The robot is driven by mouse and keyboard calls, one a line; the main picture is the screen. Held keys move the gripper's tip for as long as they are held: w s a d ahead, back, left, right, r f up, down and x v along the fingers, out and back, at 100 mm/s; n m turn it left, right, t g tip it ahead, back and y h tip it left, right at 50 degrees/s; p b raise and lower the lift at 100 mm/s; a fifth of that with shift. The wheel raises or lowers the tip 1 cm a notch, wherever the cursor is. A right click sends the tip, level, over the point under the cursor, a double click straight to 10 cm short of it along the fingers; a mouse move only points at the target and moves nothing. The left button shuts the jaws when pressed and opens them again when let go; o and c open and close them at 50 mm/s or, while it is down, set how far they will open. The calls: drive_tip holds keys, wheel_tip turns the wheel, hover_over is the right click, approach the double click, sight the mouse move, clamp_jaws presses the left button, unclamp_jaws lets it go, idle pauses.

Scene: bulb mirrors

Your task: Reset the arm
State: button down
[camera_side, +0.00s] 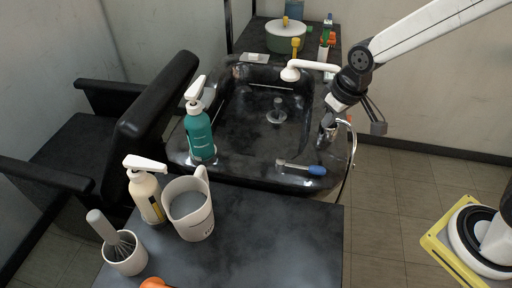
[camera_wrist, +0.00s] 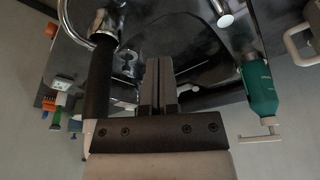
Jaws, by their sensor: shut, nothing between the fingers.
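My gripper (camera_side: 328,130) hangs from the white arm over the right side of the black wash basin (camera_side: 226,132) in the side view. In the wrist view my gripper (camera_wrist: 159,68) shows its two dark fingers side by side, shut and empty. A chrome fitting with a black handle (camera_wrist: 101,85) is left of the fingers in that view. In the side view a chrome hose (camera_side: 351,150) curves down close beside the gripper; whether they touch cannot be told.
A teal pump bottle (camera_side: 199,135) stands on the basin's left rim, and a blue-handled tool (camera_side: 317,170) lies on its front rim. A white shower head (camera_side: 291,74) is behind. A pitcher (camera_side: 190,212), cream bottle (camera_side: 147,195) and whisk cup (camera_side: 126,258) occupy the front table.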

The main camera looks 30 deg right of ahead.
drive_tip(key=s+d+f+m, duration=0.1)
drive_tip(key=s+d+f, duration=0.2)
drive_tip(key=s+d, duration=0.2)
drive_tip(key=s, duration=0.3)
drive_tip(key=shift+s+d+m, duration=0.2)
drive_tip(key=shift+s+m, duration=0.1)
idle(1.2)
